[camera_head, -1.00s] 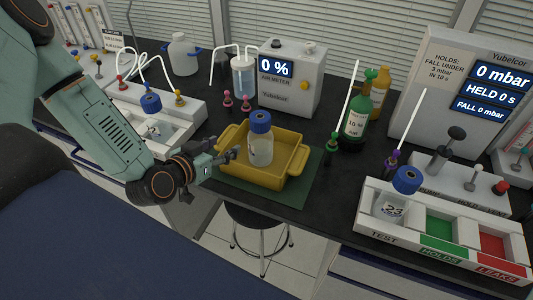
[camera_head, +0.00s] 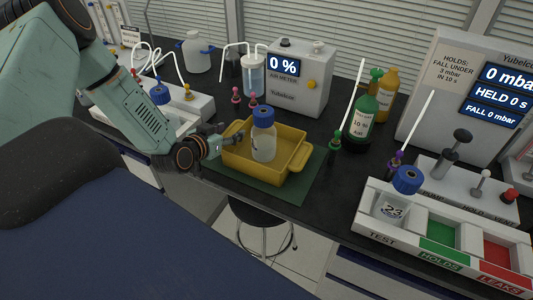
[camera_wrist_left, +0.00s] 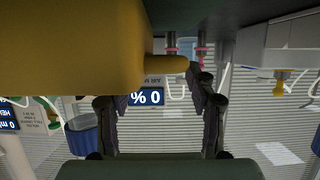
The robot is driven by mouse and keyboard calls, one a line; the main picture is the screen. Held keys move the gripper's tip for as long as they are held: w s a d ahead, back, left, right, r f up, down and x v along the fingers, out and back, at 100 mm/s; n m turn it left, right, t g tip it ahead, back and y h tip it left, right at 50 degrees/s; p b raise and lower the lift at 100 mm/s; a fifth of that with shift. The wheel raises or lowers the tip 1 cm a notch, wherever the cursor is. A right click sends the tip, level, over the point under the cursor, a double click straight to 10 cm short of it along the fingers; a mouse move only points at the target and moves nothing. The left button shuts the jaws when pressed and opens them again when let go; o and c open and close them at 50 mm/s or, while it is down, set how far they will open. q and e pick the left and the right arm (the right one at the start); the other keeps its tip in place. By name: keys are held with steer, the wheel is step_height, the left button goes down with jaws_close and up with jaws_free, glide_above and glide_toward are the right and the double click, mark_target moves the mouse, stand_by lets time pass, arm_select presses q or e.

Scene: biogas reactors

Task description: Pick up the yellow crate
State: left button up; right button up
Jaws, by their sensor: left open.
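The yellow crate (camera_head: 292,172) sits on the dark green mat (camera_head: 312,184) on the black bench. A clear bottle with a blue cap (camera_head: 263,138) stands upright in it. My left gripper (camera_head: 230,138) is at the crate's left end, beside its handle. In the left wrist view the crate (camera_wrist_left: 70,45) fills the upper left, and its handle (camera_wrist_left: 170,63) juts out near the tips of the open left gripper (camera_wrist_left: 155,95). I cannot tell whether the fingers touch the handle. My right gripper is not in view.
The air meter (camera_head: 300,80) stands behind the crate. A green bottle (camera_head: 362,115) and a yellow bottle (camera_head: 388,90) stand to its right. The test tray (camera_head: 440,250) is at the front right, and a white fixture (camera_head: 190,112) lies behind my left arm. A stool (camera_head: 262,218) is below the bench edge.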

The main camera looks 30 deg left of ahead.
arm_select(q)
steer(key=shift+b+x, duration=0.35)
steer(key=shift+x, duration=1.1)
steer(key=shift+f, duration=0.1)
steer(key=shift+s, duration=0.1)
steer(key=shift+c, duration=1.3)
steer(key=shift+d, duration=0.1)
jaws_close()
